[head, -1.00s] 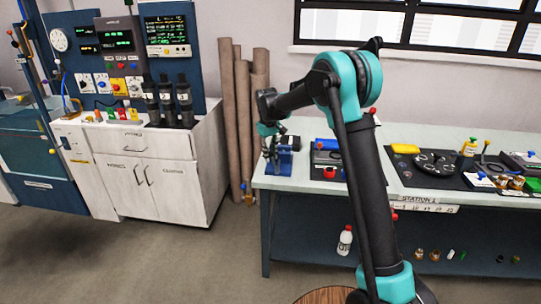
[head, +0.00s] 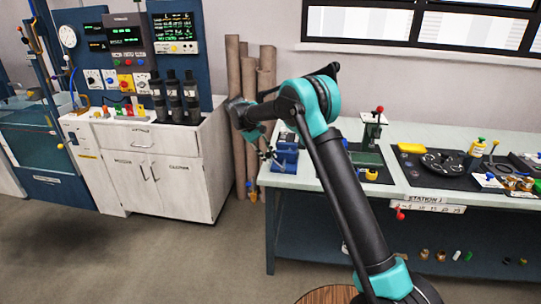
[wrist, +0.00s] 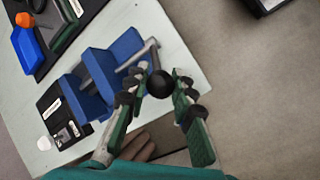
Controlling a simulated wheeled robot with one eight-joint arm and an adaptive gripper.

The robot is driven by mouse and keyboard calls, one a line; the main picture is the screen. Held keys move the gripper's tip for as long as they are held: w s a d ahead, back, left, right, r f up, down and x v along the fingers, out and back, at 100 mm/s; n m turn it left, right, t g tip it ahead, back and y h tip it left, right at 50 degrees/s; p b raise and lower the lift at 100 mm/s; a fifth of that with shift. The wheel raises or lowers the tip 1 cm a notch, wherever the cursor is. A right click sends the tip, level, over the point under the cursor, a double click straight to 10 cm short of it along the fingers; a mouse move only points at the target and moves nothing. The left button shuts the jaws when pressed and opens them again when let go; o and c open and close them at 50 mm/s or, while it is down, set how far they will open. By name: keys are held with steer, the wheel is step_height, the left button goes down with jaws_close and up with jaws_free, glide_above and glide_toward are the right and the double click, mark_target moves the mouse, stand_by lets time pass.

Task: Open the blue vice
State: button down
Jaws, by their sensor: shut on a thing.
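The blue vice (head: 286,157) stands at the left end of the workbench. In the wrist view, its blue body (wrist: 103,72) lies left of my fingers, and a grey handle bar shows beside it. A black ball knob (wrist: 160,84) at the handle's end sits between my fingertips. My gripper (wrist: 160,88), with green-padded fingers, is shut on this knob. In the head view my gripper (head: 266,153) is small and dark at the vice's left side; its fingers are hard to make out there.
The workbench (head: 400,190) carries a green post device (head: 373,130) with a red knob and a yellow item (head: 411,148) to the right. A white cabinet (head: 160,175) and upright brown tubes (head: 234,100) stand left of the bench. Floor in front is clear.

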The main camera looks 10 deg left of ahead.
steer(key=c, duration=1.3)
jaws_free()
steer(key=shift+a, duration=0.1)
steer(key=shift+o, duration=0.2)
steer(key=v, duration=1.2)
